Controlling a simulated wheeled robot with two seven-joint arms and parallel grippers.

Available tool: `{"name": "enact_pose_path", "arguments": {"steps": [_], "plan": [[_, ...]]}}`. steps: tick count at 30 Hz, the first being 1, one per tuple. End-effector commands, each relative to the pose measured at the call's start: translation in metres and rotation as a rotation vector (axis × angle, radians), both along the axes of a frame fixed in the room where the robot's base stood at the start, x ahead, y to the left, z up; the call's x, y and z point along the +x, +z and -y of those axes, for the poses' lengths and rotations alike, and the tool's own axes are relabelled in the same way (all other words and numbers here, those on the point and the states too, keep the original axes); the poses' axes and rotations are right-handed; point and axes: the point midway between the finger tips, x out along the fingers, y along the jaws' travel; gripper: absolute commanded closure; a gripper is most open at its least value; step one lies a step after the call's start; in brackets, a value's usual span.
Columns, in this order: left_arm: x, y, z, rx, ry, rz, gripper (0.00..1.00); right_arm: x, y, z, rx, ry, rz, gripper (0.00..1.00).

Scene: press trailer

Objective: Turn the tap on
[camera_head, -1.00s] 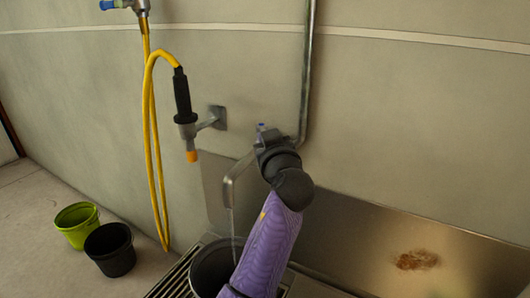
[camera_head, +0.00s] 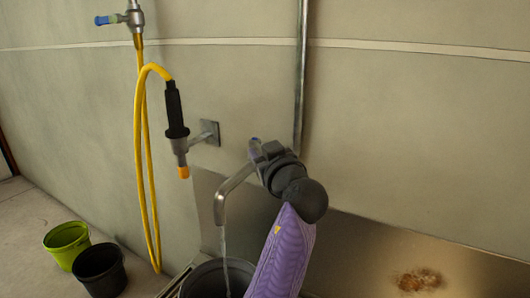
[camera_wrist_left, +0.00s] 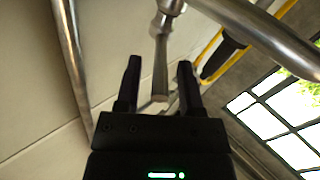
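The tap's metal spout (camera_head: 228,190) bends down from the wall in the head view. A thin stream of water (camera_head: 226,240) runs from it into a dark bucket (camera_head: 205,278). My left gripper (camera_head: 257,152) is at the tap body, and my wrist hides much of the tap. In the left wrist view, a grey metal tap lever (camera_wrist_left: 160,72) lies between the two black fingers of my left gripper (camera_wrist_left: 159,64). The fingers are spread with gaps on both sides of the lever. My right gripper is not in view.
A yellow hose (camera_head: 142,150) with a black spray handle (camera_head: 175,110) hangs on the wall to the left. A vertical pipe (camera_head: 301,80) runs up behind the tap. A green bucket (camera_head: 66,240) and a black bucket (camera_head: 99,270) stand on the floor at left.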

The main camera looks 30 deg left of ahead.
Motion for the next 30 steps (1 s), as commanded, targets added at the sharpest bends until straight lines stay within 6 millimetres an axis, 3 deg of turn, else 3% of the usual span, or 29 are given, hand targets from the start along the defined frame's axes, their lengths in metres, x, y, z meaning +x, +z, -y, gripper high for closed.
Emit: {"name": "enact_pose_path", "arguments": {"steps": [10, 21, 30], "plan": [[-0.003, 0.002, 0.004, 0.001, -0.002, 0.002, 0.46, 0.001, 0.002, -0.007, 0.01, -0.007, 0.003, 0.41], [-0.056, 0.004, 0.061, -0.001, -0.003, 0.002, 0.46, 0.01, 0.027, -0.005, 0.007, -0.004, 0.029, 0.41], [-0.067, 0.0, 0.073, 0.001, 0.0, 0.001, 0.46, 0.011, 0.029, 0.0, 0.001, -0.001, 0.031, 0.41]]}}
